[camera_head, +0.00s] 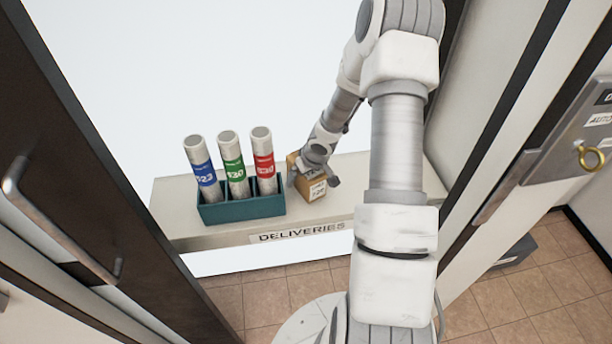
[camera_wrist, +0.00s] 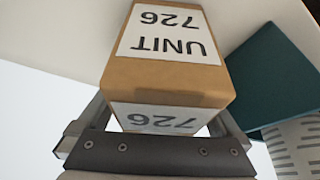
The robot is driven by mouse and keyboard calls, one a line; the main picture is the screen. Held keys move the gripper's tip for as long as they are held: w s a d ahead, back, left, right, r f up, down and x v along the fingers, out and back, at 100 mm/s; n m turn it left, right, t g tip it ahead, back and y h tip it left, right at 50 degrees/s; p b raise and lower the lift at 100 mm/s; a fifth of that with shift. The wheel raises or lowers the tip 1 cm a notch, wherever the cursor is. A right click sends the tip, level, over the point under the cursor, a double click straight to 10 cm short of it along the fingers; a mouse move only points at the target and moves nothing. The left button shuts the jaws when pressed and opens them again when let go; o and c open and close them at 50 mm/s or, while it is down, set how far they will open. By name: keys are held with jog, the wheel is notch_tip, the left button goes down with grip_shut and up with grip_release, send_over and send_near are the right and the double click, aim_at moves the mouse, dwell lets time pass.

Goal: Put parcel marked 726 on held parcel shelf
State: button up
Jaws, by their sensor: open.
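The parcel marked 726 (camera_head: 313,191) is a small brown cardboard box with white labels on the deliveries shelf (camera_head: 345,205). In the wrist view the parcel (camera_wrist: 165,75) shows "UNIT 726" upside down on its labels. My gripper (camera_head: 313,181) is at the parcel, with its fingers spread on either side of it. In the wrist view my gripper (camera_wrist: 160,128) is open, and the parcel's near end lies between the fingers. I cannot tell whether either finger touches it. The held parcel shelf cannot be made out in either view.
A teal rack (camera_head: 243,208) holding tubes with blue, green and red labels stands close left of the parcel. A dark door (camera_head: 90,180) is at the left. A metal panel with a brass ring (camera_head: 590,158) is at the right. Tiled floor lies below.

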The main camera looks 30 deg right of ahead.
grip_shut()
dwell(0.3)
jog(key=shift+r, duration=0.15)
notch_tip(320, 180, up, 5)
jog(key=p, duration=0.3)
jog(key=shift+d+r+p, duration=0.1)
jog(key=shift+r+p, duration=0.1)
jog(key=shift+p, duration=0.15)
jog(key=s+d+r+p, duration=0.4)
jog(key=s+d+r, duration=0.2)
jog(key=s+d, duration=0.2)
jog(key=shift+p, duration=0.35)
